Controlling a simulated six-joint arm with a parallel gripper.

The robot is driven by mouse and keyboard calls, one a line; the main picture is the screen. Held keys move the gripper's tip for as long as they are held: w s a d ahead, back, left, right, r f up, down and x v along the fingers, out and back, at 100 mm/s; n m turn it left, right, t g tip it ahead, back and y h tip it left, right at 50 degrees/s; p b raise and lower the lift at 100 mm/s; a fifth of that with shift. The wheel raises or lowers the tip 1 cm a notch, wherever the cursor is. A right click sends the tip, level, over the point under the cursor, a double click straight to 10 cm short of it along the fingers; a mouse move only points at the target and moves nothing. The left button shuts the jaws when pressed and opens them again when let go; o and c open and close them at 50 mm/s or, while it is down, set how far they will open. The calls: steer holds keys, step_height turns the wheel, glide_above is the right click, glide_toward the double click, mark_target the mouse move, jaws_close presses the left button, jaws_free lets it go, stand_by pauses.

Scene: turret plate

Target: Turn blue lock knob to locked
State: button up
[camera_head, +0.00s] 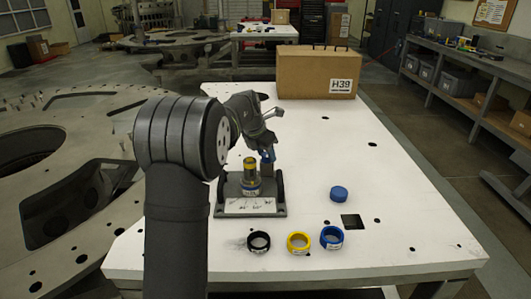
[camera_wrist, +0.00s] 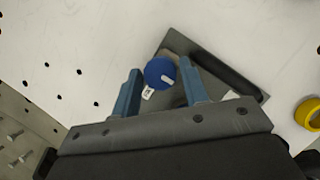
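The blue knob (camera_wrist: 160,72) is a round disc with a white pointer mark. In the wrist view it lies between the fingertips of my gripper (camera_wrist: 161,68). The fingers are spread, and gaps show on both sides of the knob; I cannot tell how far above it they are. A small white label shows just below the knob. In the head view my gripper (camera_head: 266,155) is above and behind the dark fixture (camera_head: 268,210), which carries an upright stack (camera_head: 251,178) with yellow, black and blue bands. The knob cannot be made out clearly there.
Black (camera_head: 258,242), yellow (camera_head: 299,243) and blue (camera_head: 332,237) rings lie near the front of the white table (camera_head: 400,245). A loose blue disc (camera_head: 338,194) sits right of the fixture. A cardboard box (camera_head: 305,73) stands at the back. The table's right side is mostly clear.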

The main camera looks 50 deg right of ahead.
steer(key=c, duration=0.6)
steer(key=shift+o, duration=0.2)
steer(key=shift+m, duration=0.3)
steer(key=m+g, duration=0.1)
steer(key=m, duration=0.2)
steer(key=shift+w+m+g, duration=0.15)
steer(key=shift+m+g, duration=0.15)
steer(key=m+g+y, duration=0.1)
steer(key=m, duration=0.2)
steer(key=shift+w+d+m, duration=0.1)
steer(key=shift+m, duration=0.2)
steer(key=m+y, duration=0.1)
steer(key=m, duration=0.1)
steer(key=m+g, duration=0.1)
steer(key=m, duration=0.2)
steer(key=shift+d+m+g+y, duration=0.15)
steer(key=shift+m+g+y, duration=0.15)
steer(key=shift+y, duration=0.1)
steer(key=shift+w+d+m+y, duration=0.1)
steer(key=shift+m+y, duration=0.8)
steer(key=shift+m, duration=1.3)
